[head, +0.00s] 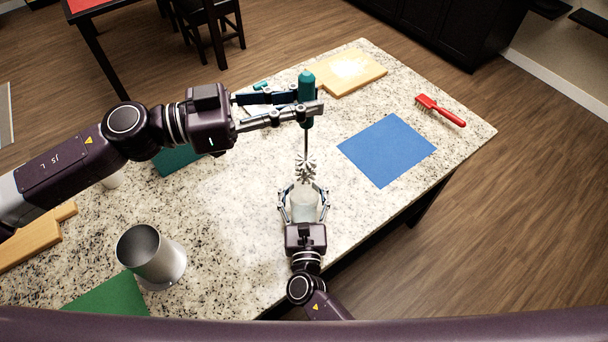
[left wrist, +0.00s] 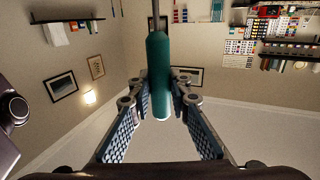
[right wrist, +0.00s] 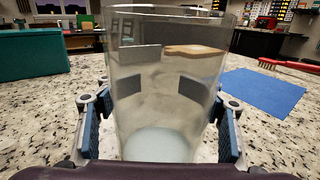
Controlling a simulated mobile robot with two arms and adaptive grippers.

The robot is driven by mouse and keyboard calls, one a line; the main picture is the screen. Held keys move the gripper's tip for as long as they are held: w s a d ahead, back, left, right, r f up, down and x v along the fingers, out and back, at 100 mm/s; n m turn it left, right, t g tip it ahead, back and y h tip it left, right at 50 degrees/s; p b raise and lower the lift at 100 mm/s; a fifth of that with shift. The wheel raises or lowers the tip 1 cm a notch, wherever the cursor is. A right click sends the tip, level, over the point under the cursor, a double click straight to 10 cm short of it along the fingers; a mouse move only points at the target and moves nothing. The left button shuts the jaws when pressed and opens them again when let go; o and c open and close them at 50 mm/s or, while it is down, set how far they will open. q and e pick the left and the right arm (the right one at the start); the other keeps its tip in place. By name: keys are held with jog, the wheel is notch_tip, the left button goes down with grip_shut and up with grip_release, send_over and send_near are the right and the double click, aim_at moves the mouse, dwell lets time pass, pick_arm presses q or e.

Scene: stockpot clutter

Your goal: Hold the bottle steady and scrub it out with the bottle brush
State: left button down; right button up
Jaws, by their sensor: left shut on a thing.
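My left gripper (head: 306,110) is shut on the teal handle of the bottle brush (head: 306,88), which hangs upright with its bristles down. The handle also shows between the fingers in the left wrist view (left wrist: 160,85). The grey bristle head (head: 305,168) is at the mouth of the clear bottle (head: 304,207) in the head view. No bristles show inside the bottle in the right wrist view (right wrist: 165,100). The bottle stands upright on the counter. My right gripper (head: 304,200) has one finger on each side of it; whether the pads press on the glass is unclear.
A blue mat (head: 387,150), a red brush (head: 440,110) and a cutting board (head: 350,73) lie on the speckled counter (head: 230,230). A metal pot (head: 150,255) stands at the left front, near a green mat (head: 110,298).

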aim_at(305, 220)
jog(key=shift+o, duration=0.8)
jog(key=s, duration=1.2)
jog(key=shift+d, duration=0.25)
